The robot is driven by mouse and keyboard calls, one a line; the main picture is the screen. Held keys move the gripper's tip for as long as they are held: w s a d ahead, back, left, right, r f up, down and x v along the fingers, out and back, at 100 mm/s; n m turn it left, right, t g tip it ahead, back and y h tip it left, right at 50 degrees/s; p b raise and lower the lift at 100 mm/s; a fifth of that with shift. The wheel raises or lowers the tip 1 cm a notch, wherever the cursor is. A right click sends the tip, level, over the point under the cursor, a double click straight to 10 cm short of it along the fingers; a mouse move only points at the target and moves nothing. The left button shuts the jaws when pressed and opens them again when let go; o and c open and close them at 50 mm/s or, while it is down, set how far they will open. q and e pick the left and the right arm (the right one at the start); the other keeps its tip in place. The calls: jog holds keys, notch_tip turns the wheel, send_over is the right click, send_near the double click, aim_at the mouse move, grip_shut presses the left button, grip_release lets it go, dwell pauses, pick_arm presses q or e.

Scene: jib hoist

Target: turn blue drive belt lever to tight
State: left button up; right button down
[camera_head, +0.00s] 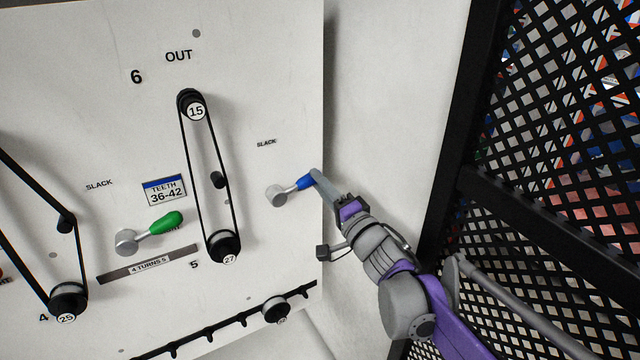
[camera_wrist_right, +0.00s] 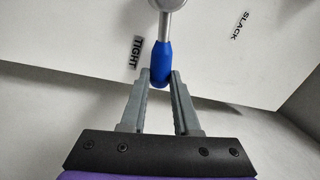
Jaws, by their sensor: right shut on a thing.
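The blue drive belt lever (camera_head: 305,182) is on the right part of the white panel, its grey hub (camera_head: 277,196) to the left and its blue handle pointing right and slightly up. A SLACK label (camera_head: 266,143) is above it. In the right wrist view the blue handle (camera_wrist_right: 161,62) sits between the two grey fingertips, with a TIGHT label (camera_wrist_right: 136,52) to its left and a SLACK label (camera_wrist_right: 239,25) to its right. My right gripper (camera_head: 316,178) is shut on the handle's end; it also shows in the wrist view (camera_wrist_right: 162,82). The TIGHT label is hidden in the head view. My left gripper is not in view.
A green-handled lever (camera_head: 166,223) is further left on the panel. A belt runs around pulleys 15 (camera_head: 195,110) and 27 (camera_head: 228,257), left of the blue lever. A black mesh fence (camera_head: 560,130) stands at the right. Bare white wall (camera_head: 390,90) lies between panel and fence.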

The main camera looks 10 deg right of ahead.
jog(key=shift+f, duration=0.1)
jog(key=c, duration=0.7)
grip_release()
jog(key=shift+o, duration=0.2)
notch_tip(320, 180, up, 10)
jog(key=shift+r+p, duration=0.1)
jog(key=shift+p, duration=0.8)
